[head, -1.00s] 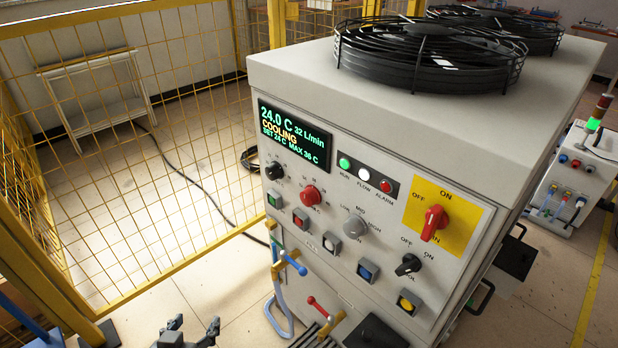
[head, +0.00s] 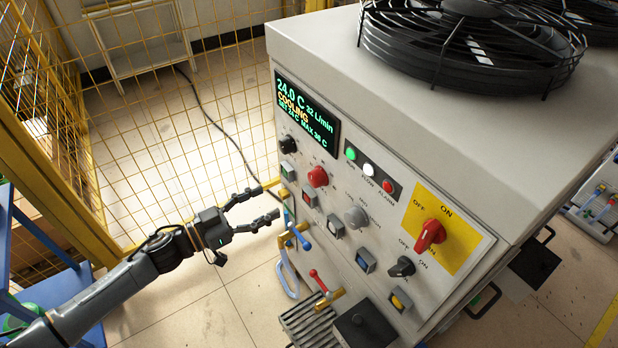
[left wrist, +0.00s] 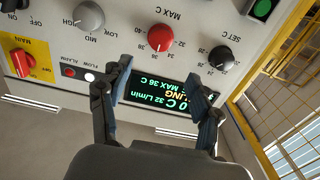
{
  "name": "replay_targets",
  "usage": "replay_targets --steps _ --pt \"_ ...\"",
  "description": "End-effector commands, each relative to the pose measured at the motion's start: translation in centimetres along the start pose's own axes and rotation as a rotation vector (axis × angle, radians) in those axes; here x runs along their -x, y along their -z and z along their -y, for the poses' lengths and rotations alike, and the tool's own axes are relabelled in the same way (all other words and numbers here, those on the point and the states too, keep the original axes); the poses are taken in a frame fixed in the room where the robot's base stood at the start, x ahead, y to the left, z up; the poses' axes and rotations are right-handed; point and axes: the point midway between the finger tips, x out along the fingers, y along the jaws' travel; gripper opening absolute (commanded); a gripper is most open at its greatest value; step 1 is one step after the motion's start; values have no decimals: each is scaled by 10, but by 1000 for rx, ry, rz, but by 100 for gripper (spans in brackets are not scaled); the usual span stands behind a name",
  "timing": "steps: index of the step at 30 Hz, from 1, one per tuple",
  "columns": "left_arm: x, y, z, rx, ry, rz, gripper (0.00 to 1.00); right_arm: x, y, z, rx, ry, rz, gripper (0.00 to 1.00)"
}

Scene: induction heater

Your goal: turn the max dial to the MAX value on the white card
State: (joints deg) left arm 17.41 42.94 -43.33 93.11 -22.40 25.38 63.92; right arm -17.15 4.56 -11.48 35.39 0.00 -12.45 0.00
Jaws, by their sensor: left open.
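The max dial is a red knob (head: 318,177) on the front panel, below the display (head: 307,113), which reads 24.0 C, COOLING, MAX 36 C. In the left wrist view the red knob (left wrist: 160,37) appears upside down, with MAX C printed by it and numbers around it. My left gripper (head: 268,203) is open and empty, left of the panel, apart from the knob. In the left wrist view its two fingers (left wrist: 158,72) stand apart in front of the display (left wrist: 165,97). I cannot make out a white card. My right gripper is out of view.
A black knob (head: 288,144), a grey knob (head: 356,217) and a red main switch (head: 430,235) share the panel, with several square buttons. Valves with blue (head: 304,240) and red (head: 319,281) handles project below. A yellow mesh fence (head: 200,110) stands at the left.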

Motion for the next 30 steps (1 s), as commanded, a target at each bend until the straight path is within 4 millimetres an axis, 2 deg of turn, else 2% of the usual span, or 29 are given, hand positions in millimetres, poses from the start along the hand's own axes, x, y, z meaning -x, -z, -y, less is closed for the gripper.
replay_targets --steps 9,15,21,30 --pt "-70 3 -1 -1 -1 -5 63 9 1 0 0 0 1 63" --pt "-103 2 0 -1 1 -3 63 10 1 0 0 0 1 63" --pt "-117 1 0 -1 1 -1 63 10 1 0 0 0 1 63" --pt "-119 1 0 -2 2 -1 63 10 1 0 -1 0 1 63"
